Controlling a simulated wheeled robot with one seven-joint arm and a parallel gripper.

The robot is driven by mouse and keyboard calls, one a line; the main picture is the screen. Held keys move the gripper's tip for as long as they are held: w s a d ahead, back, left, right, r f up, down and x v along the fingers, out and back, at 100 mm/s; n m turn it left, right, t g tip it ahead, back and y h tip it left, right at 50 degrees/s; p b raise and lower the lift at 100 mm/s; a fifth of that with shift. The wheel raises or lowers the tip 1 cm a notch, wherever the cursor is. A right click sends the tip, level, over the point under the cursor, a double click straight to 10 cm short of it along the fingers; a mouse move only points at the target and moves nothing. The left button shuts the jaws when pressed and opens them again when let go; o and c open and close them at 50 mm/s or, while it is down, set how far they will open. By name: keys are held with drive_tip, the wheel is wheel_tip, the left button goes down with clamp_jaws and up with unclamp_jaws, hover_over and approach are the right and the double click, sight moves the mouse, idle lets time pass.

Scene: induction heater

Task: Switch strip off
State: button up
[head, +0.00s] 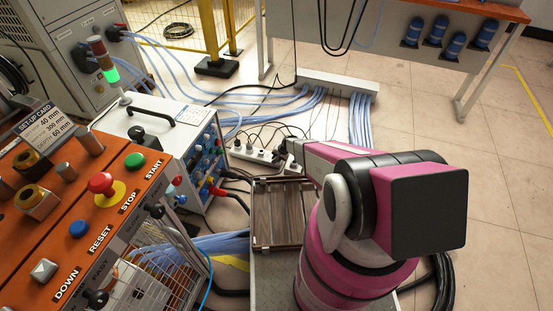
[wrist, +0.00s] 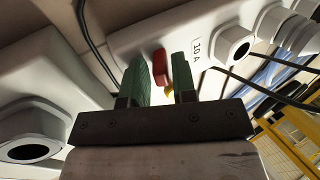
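The white power strip (head: 250,153) lies on the floor beyond my arm in the head view. In the wrist view the strip (wrist: 135,42) fills the upper middle, with a "10 A" label beside its red rocker switch (wrist: 160,66). My gripper (wrist: 161,78) has two green fingers held apart. The red switch shows in the gap between the fingertips, nearer the left one. I cannot tell whether either finger touches it. In the head view my gripper (head: 286,153) is small and partly hidden by my arm, at the strip's right end.
Round sockets (wrist: 238,44) and plugs sit along the strip, with black cables around it. A slatted wooden crate (head: 278,212) stands nearer. The orange control panel (head: 100,200) and white heater unit (head: 165,125) are on the left. Open floor (head: 490,170) lies to the right.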

drive_tip(key=shift+r, duration=0.1)
drive_tip(key=v, duration=1)
drive_tip(key=shift+d+r, duration=0.2)
drive_tip(key=shift+r, duration=0.05)
drive_tip(key=s+d+r+n+h, duration=0.1)
drive_tip(key=s+d+r, duration=0.1)
drive_tip(key=s+r, duration=0.6)
drive_tip(key=s+d+r+n+g+h, duration=0.1)
drive_tip(key=s+r, duration=0.6)
drive_tip(key=r, duration=1.1)
drive_tip(key=s+d+r+n+g+h, duration=0.1)
drive_tip(key=s+d+r, duration=0.4)
drive_tip(key=r, duration=0.9)
drive_tip(key=s+n+h, duration=0.1)
drive_tip(key=s, duration=0.2)
drive_tip(key=shift+s+h, duration=0.35)
drive_tip(key=shift+h, duration=0.05)
